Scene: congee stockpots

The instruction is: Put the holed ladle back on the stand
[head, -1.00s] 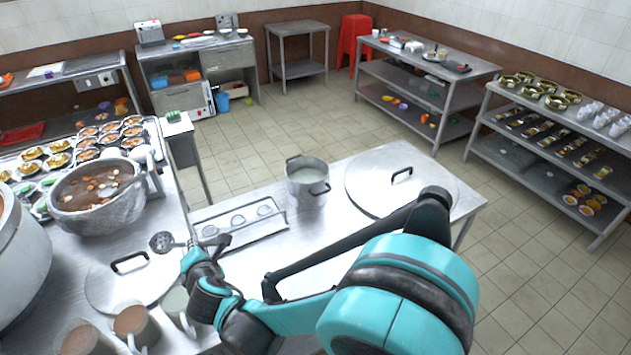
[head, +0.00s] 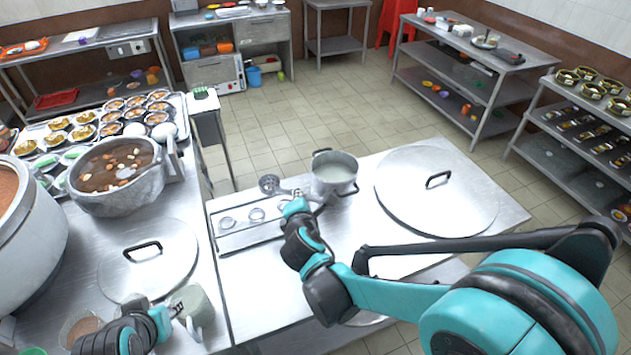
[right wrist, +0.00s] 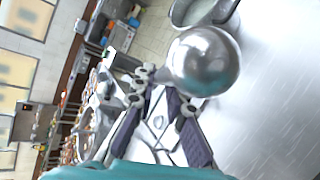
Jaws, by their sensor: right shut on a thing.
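The holed ladle (head: 269,184) is held by my right gripper (head: 292,205); its perforated head points left, over the back edge of the stand. Whether it touches the stand is unclear. In the right wrist view, a shiny round metal bowl (right wrist: 205,62) shows at the fingertips of my right gripper (right wrist: 168,90). The stand (head: 232,243) is a low metal tray with round recesses on the middle table; my right gripper covers its right end. My left gripper (head: 166,318) is low at the left, beside a greenish container (head: 195,303); its fingers are unclear.
A pot of white congee (head: 335,173) stands just right of the ladle. A large lid (head: 437,190) lies further right. On the left counter are a soup pot (head: 115,190), a lid (head: 148,262) and a large stockpot (head: 30,240). Bare table lies in front of the stand.

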